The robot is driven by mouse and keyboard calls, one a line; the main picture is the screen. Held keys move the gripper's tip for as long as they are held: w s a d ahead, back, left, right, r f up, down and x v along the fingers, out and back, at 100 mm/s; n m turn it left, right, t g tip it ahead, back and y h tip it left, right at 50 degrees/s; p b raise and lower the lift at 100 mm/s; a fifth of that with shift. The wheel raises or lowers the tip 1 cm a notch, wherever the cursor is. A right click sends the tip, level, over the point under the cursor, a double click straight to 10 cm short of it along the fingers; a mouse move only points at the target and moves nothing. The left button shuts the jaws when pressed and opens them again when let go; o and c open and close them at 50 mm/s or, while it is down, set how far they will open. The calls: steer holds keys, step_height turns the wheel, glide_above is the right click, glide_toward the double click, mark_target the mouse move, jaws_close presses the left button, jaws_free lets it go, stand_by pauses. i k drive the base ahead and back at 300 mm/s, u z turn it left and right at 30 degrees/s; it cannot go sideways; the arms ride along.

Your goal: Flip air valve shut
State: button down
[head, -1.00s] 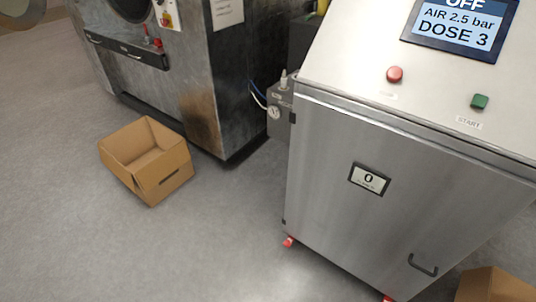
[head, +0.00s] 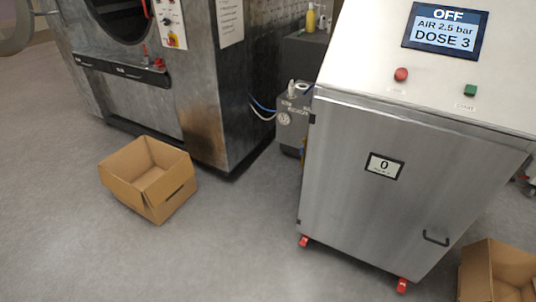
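I cannot make out an air valve for sure. A small grey unit (head: 292,128) with a round gauge (head: 284,118) stands in the gap between the washer and the steel cabinet, partly hidden by the cabinet. A blue and a white hose (head: 262,113) run from the washer side toward it. A thin yellow part (head: 302,150) shows at its lower right, mostly hidden by the cabinet's edge. The steel cabinet (head: 340,200) has a display (head: 445,30) reading OFF, AIR 2.5 bar, DOSE 3. My gripper is not in view.
An open cardboard box (head: 150,180) lies on the floor before the washer (head: 240,95). Another box (head: 480,270) is at the cabinet's right. The cabinet stands on red casters (head: 402,285). Grey floor (head: 245,235) is clear between the left box and cabinet.

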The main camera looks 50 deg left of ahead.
mark_target(302, 149)
steer(key=u, duration=1.75)
steer(key=i, duration=0.5)
steer(key=z, duration=0.05)
steer(key=k, duration=1.3)
steer(key=u, duration=0.7)
steer(key=i, duration=1.65)
steer(key=z, duration=0.7)
steer(key=i, duration=0.2)
steer(key=z, duration=0.4)
